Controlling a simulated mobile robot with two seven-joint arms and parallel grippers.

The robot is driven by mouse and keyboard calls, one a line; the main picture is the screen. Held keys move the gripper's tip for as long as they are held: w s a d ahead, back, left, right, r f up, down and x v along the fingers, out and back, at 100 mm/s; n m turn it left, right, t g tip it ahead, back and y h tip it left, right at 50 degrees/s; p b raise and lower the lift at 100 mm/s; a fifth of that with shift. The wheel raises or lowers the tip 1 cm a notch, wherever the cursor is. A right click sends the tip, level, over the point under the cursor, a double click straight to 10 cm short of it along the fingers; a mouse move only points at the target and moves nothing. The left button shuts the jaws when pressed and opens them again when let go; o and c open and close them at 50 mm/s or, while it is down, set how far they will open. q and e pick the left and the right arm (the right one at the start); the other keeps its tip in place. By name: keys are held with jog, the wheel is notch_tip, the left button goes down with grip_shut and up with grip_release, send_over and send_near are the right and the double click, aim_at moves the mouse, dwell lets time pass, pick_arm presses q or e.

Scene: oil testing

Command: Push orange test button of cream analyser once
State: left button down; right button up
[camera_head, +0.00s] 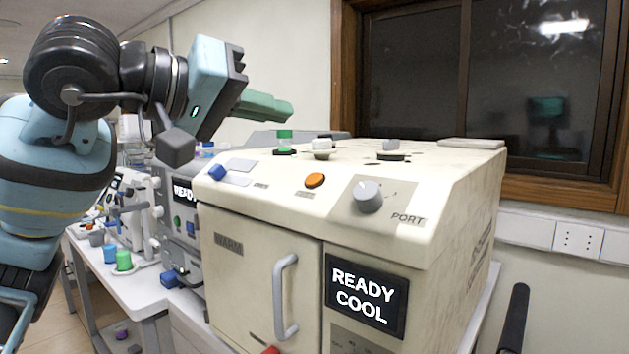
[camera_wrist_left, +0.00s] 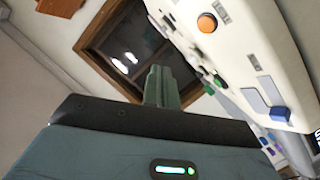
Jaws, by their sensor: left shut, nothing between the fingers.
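The cream analyser (camera_head: 266,240) stands in the middle of the head view, with a display reading READY COOL (camera_head: 366,296). Its round orange test button (camera_head: 315,180) is on the sloped upper front, left of a grey knob (camera_head: 368,196). The button also shows in the left wrist view (camera_wrist_left: 207,22) at the upper right. My left gripper (camera_head: 286,110) is shut and empty, with its green fingers pointing right. In the head view it appears above and left of the button, apart from it. The fingers also show in the left wrist view (camera_wrist_left: 161,88). My right gripper is not in view.
A blue button (camera_head: 217,172) sits left of the orange one. A green-capped vial (camera_head: 284,138) and white knobs stand on the analyser's top. Another grey machine (camera_head: 184,215) is to the left. A white bench (camera_head: 135,288) holds blue and green cups. A window (camera_head: 480,80) is behind.

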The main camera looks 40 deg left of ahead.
aim_at(313, 178)
pick_arm(q)
jog(key=shift+w+d+f+b, duration=0.1)
jog(key=shift+w+f+b, duration=0.7)
jog(key=shift+f, duration=0.3)
jog(key=shift+w+d+f+b, duration=0.1)
jog(key=shift+w+f+b, duration=0.65)
jog(key=shift+f, duration=0.4)
jog(key=shift+w+f+b, duration=0.7)
jog(key=shift+w+f, duration=0.1)
jog(key=shift+f, duration=0.3)
jog(key=shift+w+f, duration=0.2)
jog(key=shift+f, duration=0.1)
